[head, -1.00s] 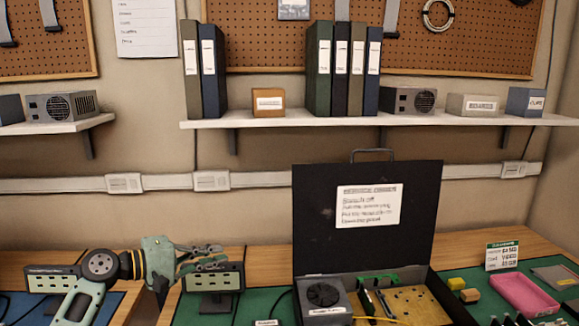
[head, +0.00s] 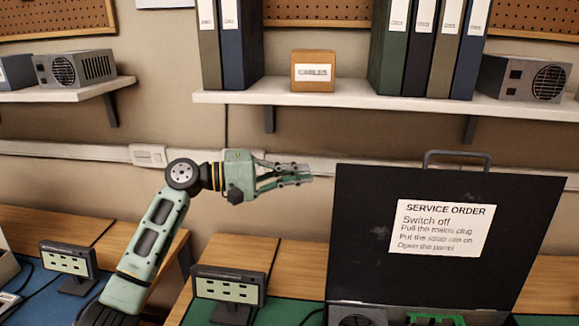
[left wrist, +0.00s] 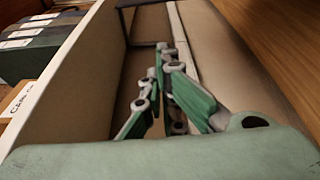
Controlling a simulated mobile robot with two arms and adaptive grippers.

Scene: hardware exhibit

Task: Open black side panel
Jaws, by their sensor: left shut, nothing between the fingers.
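The black side panel (head: 365,235) stands upright at the back of the open case, with a grey handle (head: 456,153) on its top edge and a white service order sheet (head: 438,229) on its face. My left gripper (head: 305,174) is shut and empty, in the air just left of the panel's upper left corner. I cannot tell from the head view how far in front or behind it is. Its green fingers (left wrist: 160,75) show close together in the left wrist view, with a dark edge beyond them. My right gripper is in neither current view.
A wall shelf (head: 330,100) with binders, a small box (head: 313,71) and a grey power unit (head: 520,77) runs above. Two small display stands (head: 228,286) (head: 68,262) stand on the bench below my left arm. The case's inside is mostly out of frame.

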